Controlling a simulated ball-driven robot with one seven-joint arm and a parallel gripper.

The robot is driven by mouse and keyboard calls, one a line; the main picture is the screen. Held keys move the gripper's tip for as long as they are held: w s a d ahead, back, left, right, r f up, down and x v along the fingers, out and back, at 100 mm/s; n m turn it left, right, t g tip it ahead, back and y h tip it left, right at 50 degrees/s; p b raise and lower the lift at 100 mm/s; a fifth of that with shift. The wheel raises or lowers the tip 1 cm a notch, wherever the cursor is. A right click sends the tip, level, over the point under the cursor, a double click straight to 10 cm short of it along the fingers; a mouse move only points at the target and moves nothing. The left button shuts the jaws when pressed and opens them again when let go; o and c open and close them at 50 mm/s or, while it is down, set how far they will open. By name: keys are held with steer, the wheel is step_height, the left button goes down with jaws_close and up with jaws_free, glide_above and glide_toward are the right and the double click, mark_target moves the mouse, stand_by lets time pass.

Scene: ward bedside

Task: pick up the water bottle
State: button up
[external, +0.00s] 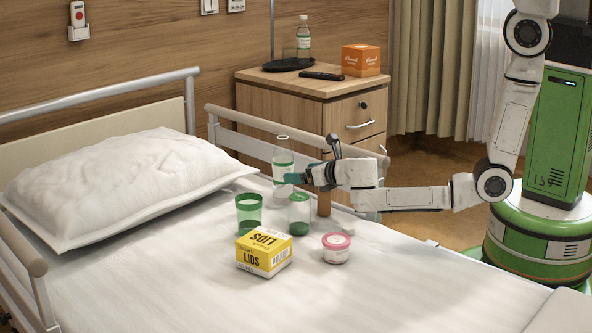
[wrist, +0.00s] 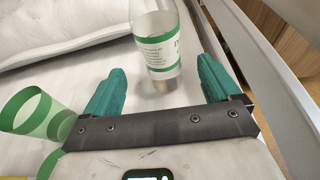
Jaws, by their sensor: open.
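A clear water bottle (external: 283,158) with a white and green label stands upright on the bed near the side rail. In the wrist view the bottle (wrist: 157,45) is just beyond and between my teal fingertips, its top cut off by the frame edge. My gripper (external: 294,178) is open and low beside the bottle, with one finger overlapping the bottle's lower part in the external view. In the wrist view my gripper (wrist: 161,72) has empty space between its fingers. A similar bottle (external: 304,38) stands on the bedside cabinet.
A green cup (external: 249,218), a clear container with green at its base (external: 299,219), a yellow box (external: 264,251) and a pink-lidded tub (external: 337,250) stand nearby on the bed. The bed rail (external: 240,122) runs behind the bottle. The pillow (external: 125,180) lies left.

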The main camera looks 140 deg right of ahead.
mark_target(283, 167)
steer(key=b+x, duration=0.3)
steer(key=x, duration=0.5)
steer(key=shift+d+f, duration=0.2)
steer(key=shift+d, duration=0.15)
steer(key=c, duration=1.2)
steer(key=shift+c, duration=0.2)
steer(key=shift+r, duration=0.2)
